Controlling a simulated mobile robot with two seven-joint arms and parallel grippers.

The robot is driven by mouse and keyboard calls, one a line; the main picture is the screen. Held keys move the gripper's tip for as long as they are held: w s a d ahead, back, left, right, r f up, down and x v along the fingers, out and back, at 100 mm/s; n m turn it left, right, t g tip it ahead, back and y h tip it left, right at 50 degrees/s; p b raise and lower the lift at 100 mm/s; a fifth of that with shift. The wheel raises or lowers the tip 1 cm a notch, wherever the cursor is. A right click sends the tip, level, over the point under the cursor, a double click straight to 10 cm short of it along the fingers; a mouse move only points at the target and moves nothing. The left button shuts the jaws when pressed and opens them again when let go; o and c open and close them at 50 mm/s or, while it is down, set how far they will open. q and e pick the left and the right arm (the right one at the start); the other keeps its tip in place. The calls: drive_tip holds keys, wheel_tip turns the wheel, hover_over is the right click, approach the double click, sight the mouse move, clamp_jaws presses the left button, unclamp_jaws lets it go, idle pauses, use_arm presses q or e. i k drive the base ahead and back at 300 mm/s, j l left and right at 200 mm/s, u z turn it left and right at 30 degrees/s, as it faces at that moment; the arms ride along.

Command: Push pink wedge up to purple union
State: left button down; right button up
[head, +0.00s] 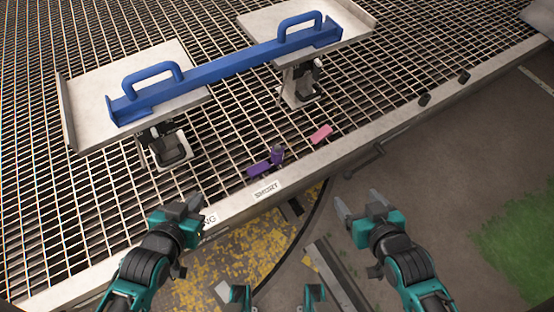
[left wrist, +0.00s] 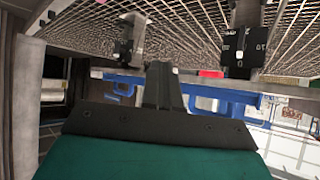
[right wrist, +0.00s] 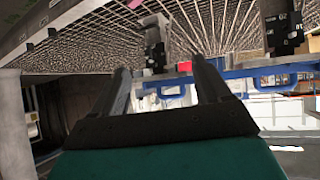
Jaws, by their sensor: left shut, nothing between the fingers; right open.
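The pink wedge (head: 321,134) lies on the grating near its front edge, to the right of the purple union (head: 259,169) and apart from it. The union has a low part and a taller part at its right end. A small pink patch at the top of the right wrist view (right wrist: 135,3) looks like the wedge. My left gripper (head: 194,204) is shut and empty, in front of the platform edge and left of the union. My right gripper (head: 358,201) is open and empty, in front of the edge and lower right of the wedge. Neither touches these pieces.
A blue beam (head: 222,70) with two handles rests across two metal trays (head: 85,117) behind the pieces. Dark clamp-like stands (head: 172,149) sit below the trays. A raised metal edge (head: 310,166) with labels runs along the front.

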sight(325, 130)
drive_tip(key=u, duration=0.45)
drive_tip(key=l+u, duration=0.15)
drive_tip(key=u, duration=0.35)
drive_tip(key=l+u, duration=0.1)
drive_tip(key=u, duration=0.35)
drive_tip(key=l+u, duration=0.4)
drive_tip(key=k+l+u, duration=0.2)
drive_tip(key=l+u, duration=0.25)
drive_tip(key=k+l+u, duration=0.2)
drive_tip(key=l, duration=0.15)
drive_tip(key=k+l+u, duration=0.2)
drive_tip(key=k+l, duration=0.8)
drive_tip(key=l, duration=0.25)
drive_tip(key=i+u, duration=0.05)
